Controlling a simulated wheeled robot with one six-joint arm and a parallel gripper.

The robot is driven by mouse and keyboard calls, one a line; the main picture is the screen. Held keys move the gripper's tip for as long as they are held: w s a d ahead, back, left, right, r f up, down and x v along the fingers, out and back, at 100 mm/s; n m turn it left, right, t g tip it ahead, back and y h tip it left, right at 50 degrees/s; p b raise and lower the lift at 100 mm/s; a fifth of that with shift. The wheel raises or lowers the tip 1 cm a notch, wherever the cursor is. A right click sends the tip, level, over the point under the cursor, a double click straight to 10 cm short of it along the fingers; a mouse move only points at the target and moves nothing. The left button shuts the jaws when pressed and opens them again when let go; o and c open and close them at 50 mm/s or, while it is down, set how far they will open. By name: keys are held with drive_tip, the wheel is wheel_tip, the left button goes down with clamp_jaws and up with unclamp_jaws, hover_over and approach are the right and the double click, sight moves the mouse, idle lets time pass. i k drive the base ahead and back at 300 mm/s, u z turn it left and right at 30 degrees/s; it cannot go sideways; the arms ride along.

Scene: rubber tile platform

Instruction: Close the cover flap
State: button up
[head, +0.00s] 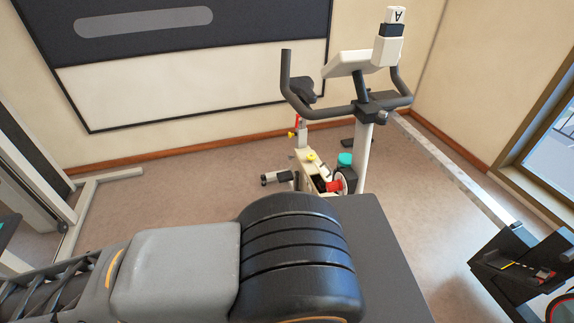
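I cannot single out the cover flap in the head view. A white exercise bike (364,150) with dark handlebars stands on the floor beyond the dark grey surface. Its lower cream body (308,172) shows a dark recess and red and teal parts beside it, but I cannot tell whether a flap is there. A black device (510,265) with a yellow line and red parts is cut off at the lower right; I cannot tell whether it has a flap. My gripper is out of view; only a thick grey and black link of my arm shows at the bottom.
The dark grey flat surface (388,270) beside my arm looks bare. A white block marked "A" (396,15) sits atop the bike. A pale frame (85,205) stands at left, and a long pale rail (450,170) runs at right. Open floor (170,185) lies left of the bike.

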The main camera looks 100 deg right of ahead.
sight(325, 175)
drive_tip(key=i, duration=0.9)
drive_tip(key=z, duration=2.7)
drive_tip(key=i, duration=1.6)
drive_tip(key=z, duration=2)
drive_tip(key=i, duration=1)
drive_tip(key=z, duration=0.1)
